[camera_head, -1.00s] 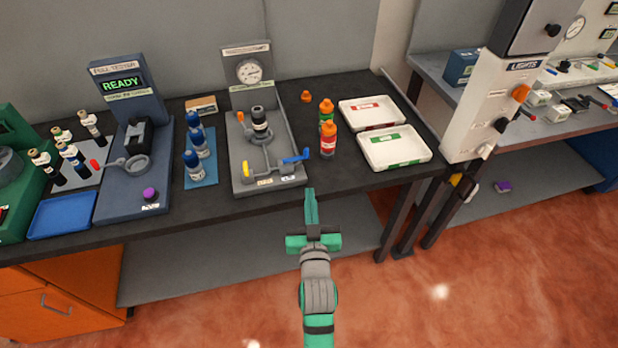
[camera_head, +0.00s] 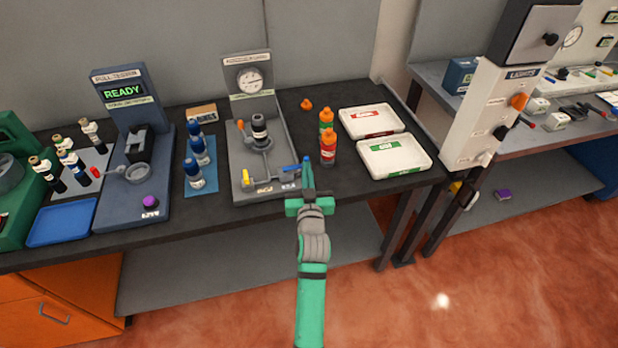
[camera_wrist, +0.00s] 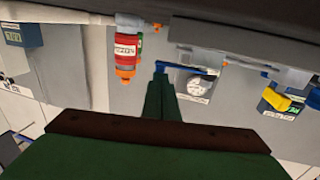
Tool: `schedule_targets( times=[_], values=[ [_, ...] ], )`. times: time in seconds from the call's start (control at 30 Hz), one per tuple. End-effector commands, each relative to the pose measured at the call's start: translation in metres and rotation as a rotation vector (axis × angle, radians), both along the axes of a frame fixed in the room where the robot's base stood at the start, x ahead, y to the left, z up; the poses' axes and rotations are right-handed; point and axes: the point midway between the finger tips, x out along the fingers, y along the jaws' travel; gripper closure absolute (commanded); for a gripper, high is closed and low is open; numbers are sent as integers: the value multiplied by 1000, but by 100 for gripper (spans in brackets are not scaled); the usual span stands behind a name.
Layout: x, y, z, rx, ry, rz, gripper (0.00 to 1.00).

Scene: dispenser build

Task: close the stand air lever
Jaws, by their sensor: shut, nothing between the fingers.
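The grey stand (camera_head: 239,165) stands on the bench with a round gauge (camera_head: 249,81) on its back plate. At its front are a yellow-handled lever (camera_head: 246,176) and a blue-handled lever (camera_head: 291,168). The small labels below are unreadable, so I cannot tell which is marked air. My gripper (camera_head: 308,172) is shut and empty, its fingertips at the outer right end of the blue lever. In the wrist view the blue handle (camera_wrist: 186,70) runs right from just beyond my fingertips (camera_wrist: 161,80); contact is unclear.
Orange-capped bottles (camera_head: 328,148) stand close right of the stand; one shows red in the wrist view (camera_wrist: 128,48). White trays (camera_head: 395,159) lie further right. Blue-capped bottles (camera_head: 194,173) and the pull tester (camera_head: 148,185) are left. The floor in front is clear.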

Motion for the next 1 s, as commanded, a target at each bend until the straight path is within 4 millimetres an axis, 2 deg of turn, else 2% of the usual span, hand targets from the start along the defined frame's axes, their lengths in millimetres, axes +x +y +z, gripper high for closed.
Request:
schedule_targets(
  times=[0.57, 1.0],
  values=[
    [4, -5, 0, 0, 1, -7, 100],
    [24, -9, 0, 0, 0, -5, 100]
  ],
)
